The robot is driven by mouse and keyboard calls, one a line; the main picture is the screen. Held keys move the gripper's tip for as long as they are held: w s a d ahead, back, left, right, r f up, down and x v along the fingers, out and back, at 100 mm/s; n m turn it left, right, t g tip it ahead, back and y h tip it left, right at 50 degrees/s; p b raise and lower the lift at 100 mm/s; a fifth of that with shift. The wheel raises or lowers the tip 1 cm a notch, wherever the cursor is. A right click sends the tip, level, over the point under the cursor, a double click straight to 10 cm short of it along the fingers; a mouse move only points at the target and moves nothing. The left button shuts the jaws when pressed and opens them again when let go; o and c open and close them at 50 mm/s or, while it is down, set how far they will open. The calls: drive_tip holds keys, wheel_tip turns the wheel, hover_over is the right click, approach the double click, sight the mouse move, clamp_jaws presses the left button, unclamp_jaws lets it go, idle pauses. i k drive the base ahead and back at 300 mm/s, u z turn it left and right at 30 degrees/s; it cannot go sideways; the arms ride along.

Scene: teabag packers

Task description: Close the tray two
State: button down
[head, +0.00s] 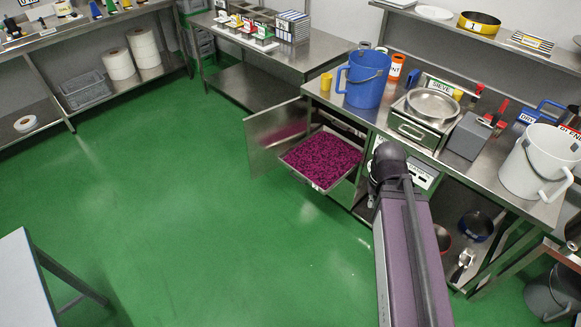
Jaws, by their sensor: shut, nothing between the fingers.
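A metal tray (306,181) filled with dark magenta flakes sticks out of the cabinet under the steel counter. The cabinet door (262,140) stands swung open to the left of the tray. No number on the tray is readable from here. My purple arm rises from the bottom of the head view, and its dark joint is just right of the tray in the picture. My gripper is not visible; the arm hides the area behind it. I cannot tell whether anything of mine touches the tray.
The steel counter (338,108) above holds a blue jug (363,80), a scale with a metal bowl (432,104) and a white bucket (541,163). Pots stand on its lower shelf. The green floor left of the open door is clear. A pale table (22,285) stands at lower left.

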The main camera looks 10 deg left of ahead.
sight(324, 158)
drive_tip(key=u, duration=0.05)
drive_tip(key=i, duration=1)
drive_tip(key=z, duration=0.05)
